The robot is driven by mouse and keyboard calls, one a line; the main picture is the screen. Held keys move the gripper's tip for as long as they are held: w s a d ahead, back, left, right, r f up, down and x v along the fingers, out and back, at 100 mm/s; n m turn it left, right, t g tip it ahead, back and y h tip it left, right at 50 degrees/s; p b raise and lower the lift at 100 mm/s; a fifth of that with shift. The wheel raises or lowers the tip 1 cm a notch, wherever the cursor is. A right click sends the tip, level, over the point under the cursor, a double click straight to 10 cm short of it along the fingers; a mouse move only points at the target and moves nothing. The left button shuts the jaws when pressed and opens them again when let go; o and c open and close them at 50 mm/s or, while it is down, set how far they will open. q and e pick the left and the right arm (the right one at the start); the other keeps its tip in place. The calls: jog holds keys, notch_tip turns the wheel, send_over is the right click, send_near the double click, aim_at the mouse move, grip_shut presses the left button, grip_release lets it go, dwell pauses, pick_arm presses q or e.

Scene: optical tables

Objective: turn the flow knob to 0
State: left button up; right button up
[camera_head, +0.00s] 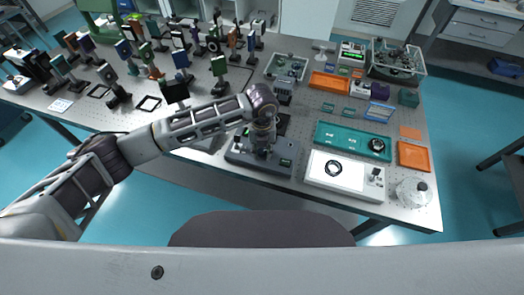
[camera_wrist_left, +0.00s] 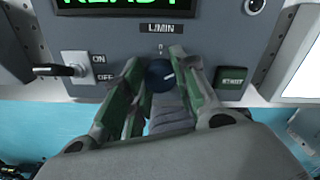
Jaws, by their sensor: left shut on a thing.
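The flow knob (camera_wrist_left: 161,75) is a dark blue round knob with a pale pointer line, below the L/MIN label on a grey panel (camera_wrist_left: 209,46) in the left wrist view. The line points up and to the right. A small 0 mark shows above the knob. My left gripper (camera_wrist_left: 161,82) has its two fingers on either side of the knob and is shut on it. In the head view my left gripper (camera_head: 262,148) reaches down over the grey device (camera_head: 242,160) at the table's front edge. My right gripper is not in view.
On the panel, a toggle switch (camera_wrist_left: 62,70) with ON and OFF labels is left of the knob, and a green button (camera_wrist_left: 231,77) is right. A lit green display (camera_wrist_left: 125,5) is above. A white device (camera_head: 345,178) stands right of the grey one.

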pick_arm(q)
jog(key=n+b, duration=0.1)
jog(key=n, duration=0.3)
jog(key=shift+n, duration=0.3)
jog(key=n, duration=0.3)
jog(key=shift+n+b, duration=0.4)
jog(key=shift+n, duration=1)
jog(key=shift+o, duration=0.2)
jog(key=shift+n, duration=0.8)
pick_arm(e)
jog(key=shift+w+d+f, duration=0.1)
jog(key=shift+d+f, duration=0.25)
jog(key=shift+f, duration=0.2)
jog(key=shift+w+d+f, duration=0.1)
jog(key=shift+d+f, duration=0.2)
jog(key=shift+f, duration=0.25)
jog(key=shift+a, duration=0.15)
